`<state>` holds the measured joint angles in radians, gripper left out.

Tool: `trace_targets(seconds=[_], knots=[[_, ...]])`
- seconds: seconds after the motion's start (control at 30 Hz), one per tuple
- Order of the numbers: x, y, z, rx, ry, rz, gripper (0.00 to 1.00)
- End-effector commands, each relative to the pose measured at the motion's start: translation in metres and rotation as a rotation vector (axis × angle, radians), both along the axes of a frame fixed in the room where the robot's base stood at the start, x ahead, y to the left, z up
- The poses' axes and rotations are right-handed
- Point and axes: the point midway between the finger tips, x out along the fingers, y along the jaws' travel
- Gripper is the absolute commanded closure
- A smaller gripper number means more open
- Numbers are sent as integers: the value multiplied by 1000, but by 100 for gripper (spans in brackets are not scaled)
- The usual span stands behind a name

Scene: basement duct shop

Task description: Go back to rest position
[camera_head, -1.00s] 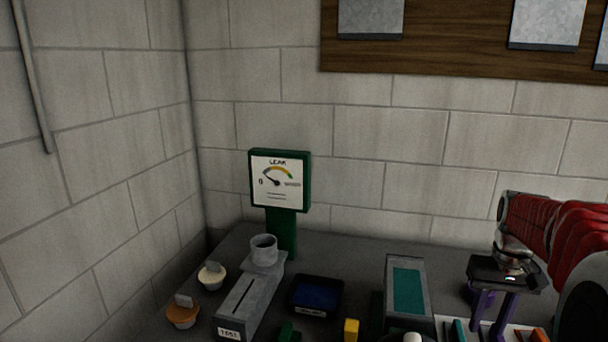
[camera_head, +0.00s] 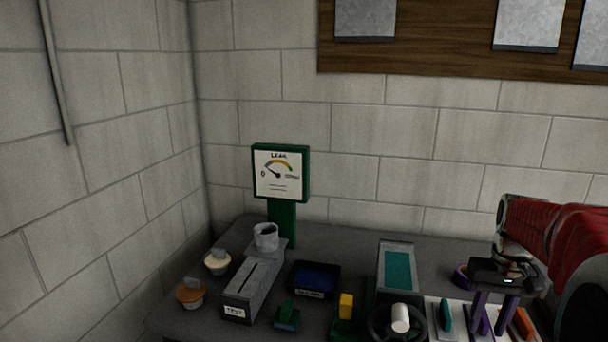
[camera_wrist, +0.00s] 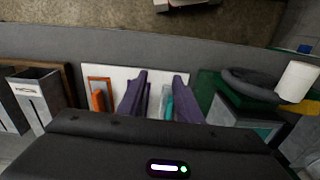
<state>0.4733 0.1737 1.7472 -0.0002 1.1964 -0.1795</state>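My gripper (camera_head: 492,318) points down over a white board (camera_head: 458,330) on the dark bench in the head view. Its two purple fingers are apart, with nothing visible held between them. In the wrist view the purple fingers of my gripper (camera_wrist: 142,100) also show apart, in front of the white board (camera_wrist: 172,78). On the board, a teal-handled tool (camera_head: 445,316) is left of the fingers and an orange one (camera_head: 523,323) right of them. The fingertips' height above the board is hard to tell.
A green leak gauge (camera_head: 281,175) stands at the back, behind a grey slotted box (camera_head: 245,297). A blue tray (camera_head: 315,278), a teal-topped box (camera_head: 397,266) and a black ring with a white cylinder (camera_head: 401,318) lie left of my gripper. A block wall stands behind.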

Motion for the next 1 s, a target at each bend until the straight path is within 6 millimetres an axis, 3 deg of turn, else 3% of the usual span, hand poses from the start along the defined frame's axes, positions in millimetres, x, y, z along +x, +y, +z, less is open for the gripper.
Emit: trace_targets(seconds=[0.2,0.5,1.0], knots=[[-13,9,-19,4,6,-30,68],[-32,35,-19,-11,-28,-39,68],[-86,118,-3,-49,-163,26,68]])
